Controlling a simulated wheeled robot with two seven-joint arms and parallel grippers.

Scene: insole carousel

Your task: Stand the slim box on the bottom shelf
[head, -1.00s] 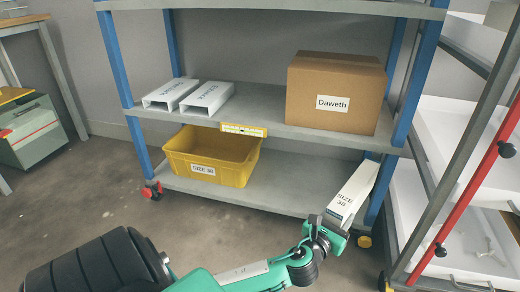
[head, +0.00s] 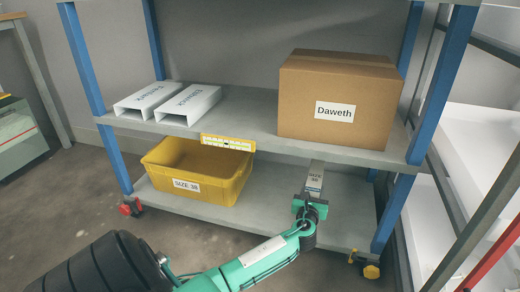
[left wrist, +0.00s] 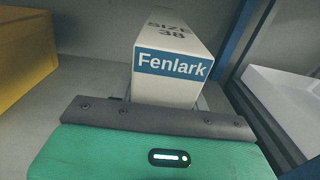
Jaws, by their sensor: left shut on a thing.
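The slim box (head: 315,178) is white with "SIZE 38" on it, and its end shows a blue "Fenlark" band in the left wrist view (left wrist: 172,62). My left gripper (head: 311,203) is shut on the near end of the box. The box points away from me, in over the bottom shelf (head: 270,210), to the right of the yellow bin. Its far part is hidden under the middle shelf. I cannot tell whether the box touches the bottom shelf. My right gripper is not in view.
A yellow bin (head: 197,188) labelled "SIZE 38" stands on the bottom shelf at left. Above, the middle shelf (head: 255,138) carries two white sleeves (head: 168,102) and a brown "Daweth" carton (head: 335,100). A blue post (head: 392,212) stands right of the box.

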